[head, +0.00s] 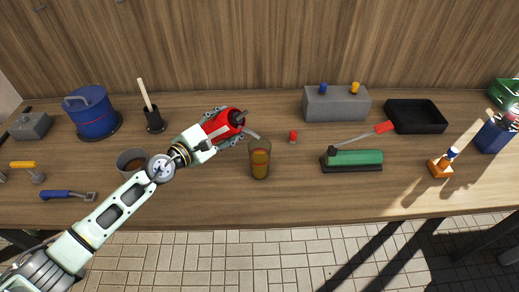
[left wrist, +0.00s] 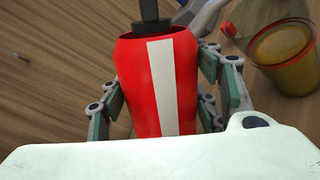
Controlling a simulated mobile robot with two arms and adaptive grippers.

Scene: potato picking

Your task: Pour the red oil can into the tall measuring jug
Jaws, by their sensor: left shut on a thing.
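The red oil can (head: 222,124) is held above the bench by my left gripper (head: 224,128), whose fingers are shut around its body. In the left wrist view the can (left wrist: 160,85) shows a white stripe and a dark cap, with gripper fingers (left wrist: 165,100) on both sides. The can's spout (head: 251,134) points right, toward the tall measuring jug (head: 260,160). The clear jug holds amber liquid and stands upright just right of the can. The jug (left wrist: 285,60) also shows at the upper right of the wrist view. I cannot tell whether oil is flowing. My right gripper is out of view.
A small red cap (head: 293,136) lies right of the jug. A green block on a dark base (head: 352,161), a grey box (head: 337,104) and a black tray (head: 416,116) are farther right.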

